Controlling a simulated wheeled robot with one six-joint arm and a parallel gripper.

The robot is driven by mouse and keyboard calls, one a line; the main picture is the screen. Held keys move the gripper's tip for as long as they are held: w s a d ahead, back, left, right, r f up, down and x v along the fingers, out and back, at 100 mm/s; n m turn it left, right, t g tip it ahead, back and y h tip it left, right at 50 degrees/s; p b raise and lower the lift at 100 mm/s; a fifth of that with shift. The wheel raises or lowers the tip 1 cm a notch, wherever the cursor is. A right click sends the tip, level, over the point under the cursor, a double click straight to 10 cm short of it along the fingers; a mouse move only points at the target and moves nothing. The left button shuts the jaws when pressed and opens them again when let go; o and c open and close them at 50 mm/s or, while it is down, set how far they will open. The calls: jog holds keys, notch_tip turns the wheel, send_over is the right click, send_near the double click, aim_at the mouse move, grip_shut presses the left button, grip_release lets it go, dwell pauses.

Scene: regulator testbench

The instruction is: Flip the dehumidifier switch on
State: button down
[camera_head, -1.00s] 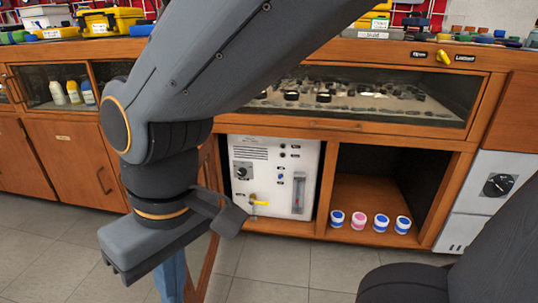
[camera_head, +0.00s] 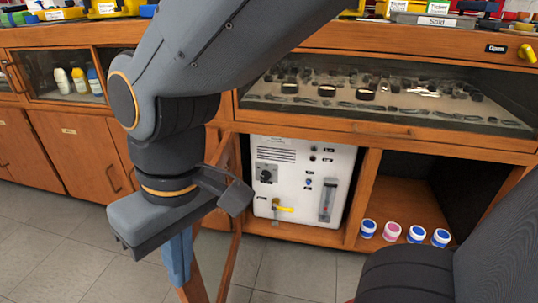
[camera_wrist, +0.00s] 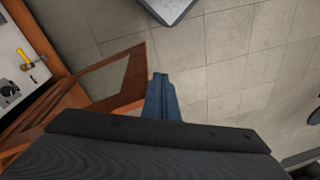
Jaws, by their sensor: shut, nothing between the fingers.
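A white instrument panel (camera_head: 276,218) stands in the open lower cabinet, right of my gripper in the head view. It carries a black round knob (camera_head: 266,173), a yellow-handled valve (camera_head: 283,208), a clear gauge (camera_head: 327,200) and small dark and blue controls (camera_head: 309,183). Which control is the dehumidifier switch cannot be read. Part of the panel shows at the left edge of the wrist view (camera_wrist: 12,60). My gripper (camera_head: 182,275) points down with blue fingers shut and empty. It is apart from the panel, to its left and in front, also seen in the wrist view (camera_wrist: 160,80).
An open wooden-framed glass door (camera_wrist: 138,75) stands between my gripper and the panel. Several small tubs (camera_head: 391,231) sit in the compartment right of the panel. A glass display case (camera_head: 390,100) is above. Tiled floor (camera_head: 285,275) is clear in front.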

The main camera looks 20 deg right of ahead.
jog(key=w+d+f+m+t+h+p, duration=0.15)
jog(key=w+d+m+p, duration=0.35)
jog(key=w+d, duration=0.5)
jog(key=w+d+m+t+p, duration=0.25)
jog(key=w+d+p, duration=0.4)
jog(key=w, duration=0.65)
jog(key=w+d+f+m+h+p, duration=0.1)
jog(key=d+f+m, duration=0.1)
jog(key=d, duration=0.6)
jog(key=w+d+f+m+t+p, duration=0.1)
jog(key=w+d+f+m+p, duration=0.1)
jog(key=d+f, duration=0.3)
jog(key=w+d+f+m+t+h+p, duration=0.1)
jog(key=w+d+f+m+p, duration=0.1)
jog(key=d, duration=0.9)
jog(key=shift+f+m+h, duration=0.35)
jog(key=shift+f+m, duration=0.2)
jog(key=shift+f, duration=0.1)
jog(key=shift+w+d+f, duration=0.1)
jog(key=b, duration=0.2)
send_near(309, 180)
jog(key=a+x, duration=0.1)
jog(key=x, duration=0.3)
jog(key=shift+w+d+f, duration=0.2)
jog(key=shift+d+f, duration=0.3)
jog(key=shift+d, duration=0.15)
